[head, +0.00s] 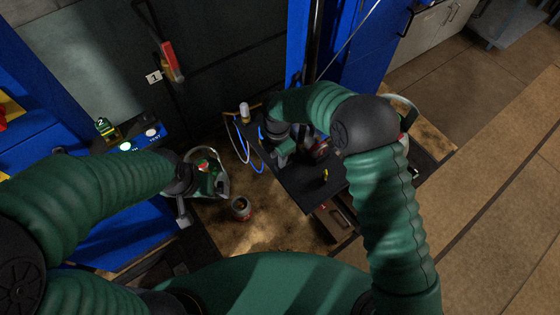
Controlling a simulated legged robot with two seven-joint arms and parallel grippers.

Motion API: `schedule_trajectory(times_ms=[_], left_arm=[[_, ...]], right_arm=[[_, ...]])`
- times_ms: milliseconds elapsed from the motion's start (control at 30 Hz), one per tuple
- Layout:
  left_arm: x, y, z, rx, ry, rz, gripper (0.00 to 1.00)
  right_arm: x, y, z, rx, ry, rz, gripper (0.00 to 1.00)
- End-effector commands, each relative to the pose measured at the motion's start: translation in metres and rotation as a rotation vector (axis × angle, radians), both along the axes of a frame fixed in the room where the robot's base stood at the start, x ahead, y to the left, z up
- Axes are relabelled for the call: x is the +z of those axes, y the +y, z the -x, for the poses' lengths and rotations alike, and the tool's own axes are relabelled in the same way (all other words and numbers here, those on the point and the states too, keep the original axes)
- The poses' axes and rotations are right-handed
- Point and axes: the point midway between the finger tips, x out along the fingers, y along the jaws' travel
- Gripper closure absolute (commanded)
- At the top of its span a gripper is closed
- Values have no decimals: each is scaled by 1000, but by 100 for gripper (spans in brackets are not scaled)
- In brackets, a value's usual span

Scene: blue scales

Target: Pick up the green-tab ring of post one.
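I cannot make out for certain which thing is the green-tab ring of post one. A white tag marked 1 (153,77) is on the dark wall at the back left, beside a red-and-yellow handle (170,60). A pale looped thing (222,182) with green and red inside lies right of my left gripper (183,212). That gripper points down, close to the loop; touching or apart is unclear. My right gripper (283,158) is over the dark tray's left part, near blue and white loops (240,150). Both grippers' finger gaps are too dark and small to read.
A green box marked 2 (103,126) and a blue panel with lit buttons (140,141) stand at the left. A can (241,208) stands on the worn board (262,232). A dark tray (315,190) holds a small yellow item (325,175). Another pale loop (408,103) is behind my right arm.

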Motion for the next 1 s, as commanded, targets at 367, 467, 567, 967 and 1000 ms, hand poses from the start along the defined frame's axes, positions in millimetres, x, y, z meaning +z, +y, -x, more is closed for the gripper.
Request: schedule_trajectory(times_ms=[367, 467, 567, 967, 1000], left_arm=[[0, -1, 0, -2, 0, 1, 0], [0, -1, 0, -2, 0, 1, 0], [0, 0, 0, -2, 0, 0, 0], [0, 0, 0, -1, 0, 0, 0], [0, -1, 0, -1, 0, 0, 0]], right_arm=[[0, -12, -3, -6, -2, -8, 100], [0, -10, -3, -6, -1, 0, 100], [0, -10, -3, -6, -1, 3, 100], [-1, -8, -2, -4, 0, -6, 100], [-1, -8, -2, -4, 1, -5, 100]])
